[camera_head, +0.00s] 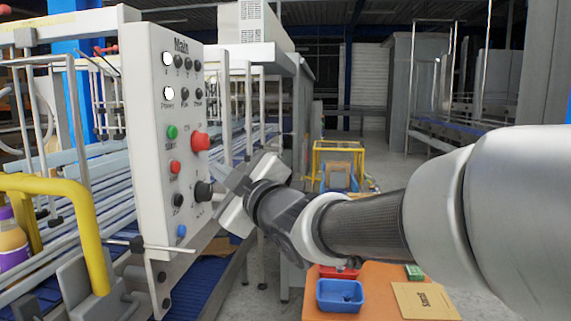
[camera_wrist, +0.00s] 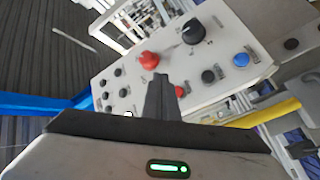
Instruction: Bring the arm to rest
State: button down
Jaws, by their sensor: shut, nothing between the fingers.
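My arm reaches from the right edge of the head view toward a white control panel (camera_head: 150,120) marked "Main". My gripper (camera_head: 222,180) is close to the panel's right side, near the large black rotary knob (camera_head: 203,191) and below the red mushroom button (camera_head: 200,141). In the wrist view my gripper (camera_wrist: 163,80) is shut and empty, its dark fingers pointing at the panel face. The red button (camera_wrist: 149,60) and the black knob (camera_wrist: 194,31) show just beyond the fingertips. I cannot tell whether the fingertips touch the panel.
A yellow rail (camera_head: 85,215) and a conveyor frame stand left of the panel. An orange table (camera_head: 385,285) with a blue bin (camera_head: 340,295), a red bin and a cardboard folder lies below my arm. A yellow-framed cart (camera_head: 338,160) stands farther back. Open floor (camera_head: 395,170) lies behind the table.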

jog(key=shift+d, duration=0.1)
jog(key=s+d+f+m+g+h+p, duration=0.1)
jog(key=s+d+f+m+h+p, duration=0.15)
jog(key=d, duration=0.45)
jog(key=s+d+f+m+h+p, duration=0.1)
jog(key=d+m+h, duration=0.3)
jog(key=d, duration=0.3)
jog(key=s+d+f+m+g+h+p, duration=0.1)
jog(key=d+m+h+p, duration=0.2)
jog(key=d, duration=0.4)
jog(key=s+d+f+m+g+h+p, duration=0.1)
jog(key=s+d+f+m+g, duration=0.2)
jog(key=s, duration=0.6)
jog(key=s+d+f+m+g+h+p, duration=0.1)
jog(key=s+d+f+m+g, duration=0.2)
jog(key=s, duration=0.6)
notch_tip(320, 180, down, 3)
jog(key=d+m, duration=0.2)
jog(key=shift+s+d+r+g, duration=0.15)
jog(key=shift+s+d+g, duration=0.15)
jog(key=shift+s+d, duration=0.05)
jog(key=shift+h, duration=0.25)
